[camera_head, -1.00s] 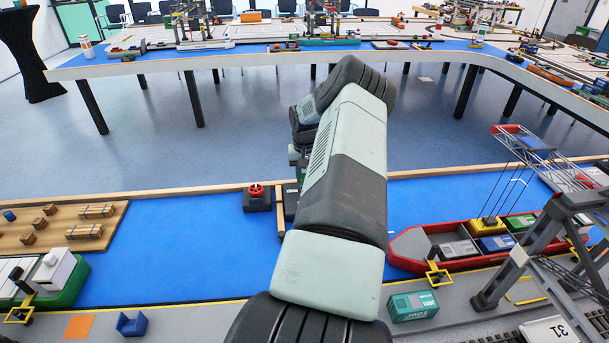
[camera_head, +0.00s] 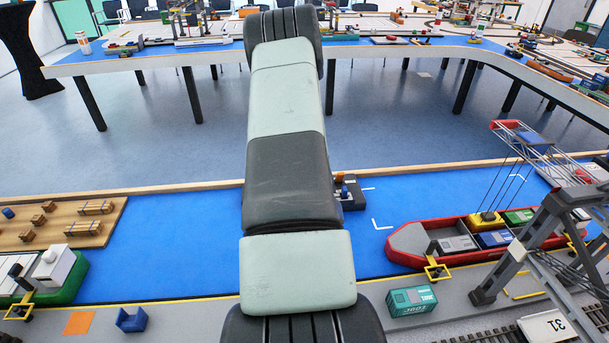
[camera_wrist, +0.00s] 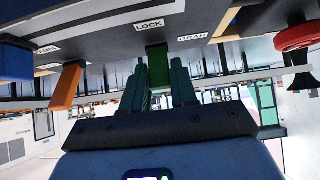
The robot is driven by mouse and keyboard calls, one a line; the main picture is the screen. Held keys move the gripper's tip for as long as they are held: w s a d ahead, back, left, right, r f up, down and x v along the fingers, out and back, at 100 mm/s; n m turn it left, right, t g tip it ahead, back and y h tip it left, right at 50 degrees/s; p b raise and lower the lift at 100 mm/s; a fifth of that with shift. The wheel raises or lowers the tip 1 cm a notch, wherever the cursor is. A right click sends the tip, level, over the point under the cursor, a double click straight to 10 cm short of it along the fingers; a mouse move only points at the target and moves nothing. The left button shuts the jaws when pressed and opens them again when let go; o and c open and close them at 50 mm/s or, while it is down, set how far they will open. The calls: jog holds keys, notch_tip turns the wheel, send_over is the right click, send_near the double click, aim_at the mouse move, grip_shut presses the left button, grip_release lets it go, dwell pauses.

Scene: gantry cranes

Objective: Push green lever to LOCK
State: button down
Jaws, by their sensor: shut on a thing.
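The green lever (camera_wrist: 157,62) hangs from the dark control panel (camera_wrist: 100,38) in the wrist view, which looks upside down. The lever is just below the white LOCK label (camera_wrist: 149,24), and the GRAB label (camera_wrist: 192,37) is to its right. My gripper (camera_wrist: 162,75) is shut on the green lever, with one finger on each side of it. The lever's end is partly hidden between the fingers. In the head view my arm hides the gripper and the lever, and only part of the panel (camera_head: 354,200) shows to the arm's right.
In the head view a red boat (camera_head: 415,240) and a gantry crane (camera_head: 545,220) stand to the right.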

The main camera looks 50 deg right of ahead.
jog(key=shift+s+a+f+t+h, duration=0.15)
jog(key=shift+s+f+t+h, duration=0.1)
jog(key=shift+t+h, duration=0.45)
jog(key=c, duration=1)
grip_release()
jog(key=shift+o, duration=0.2)
jog(key=shift+a, duration=0.1)
jog(key=v, duration=1)
jog(key=shift+s+a+r, duration=0.2)
jog(key=shift+s+r, duration=0.05)
